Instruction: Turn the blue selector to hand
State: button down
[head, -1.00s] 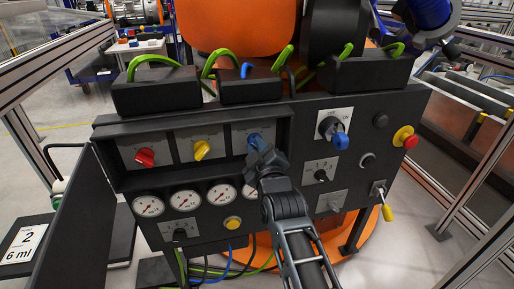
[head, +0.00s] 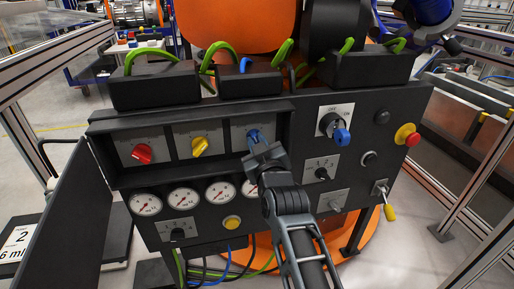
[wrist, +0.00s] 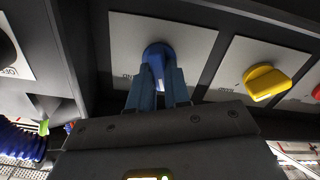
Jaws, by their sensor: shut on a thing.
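The blue selector (head: 254,136) sits on a light plate in the recessed row of the black panel, right of the yellow selector (head: 199,146) and the red selector (head: 142,153). In the wrist view the blue selector (wrist: 158,62) shows between my gripper's fingers, its top rounded. My gripper (wrist: 159,88) is shut on it, one finger on each side. In the head view my gripper (head: 262,150) covers the lower part of the selector. The plate's lettering is partly hidden and too small to read.
A blue-handled rotary switch (head: 341,135) is to the right of the recess. A red emergency button (head: 411,139) and a yellow-handled key or lever (head: 388,211) are farther right. Several gauges (head: 184,199) lie below.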

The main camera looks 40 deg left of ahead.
jog(key=m+b, duration=0.1)
jog(key=m, duration=0.5)
jog(key=shift+w+d+m, duration=0.1)
jog(key=shift+m, duration=0.2)
jog(key=m, duration=0.6)
jog(key=shift+w+d, duration=0.1)
jog(key=shift+m, duration=0.4)
jog(key=c, duration=1.1)
grip_release()
jog(key=p+v, duration=0.1)
jog(key=v, duration=0.6)
jog(key=shift+s+d, duration=0.2)
jog(key=shift+d, duration=0.15)
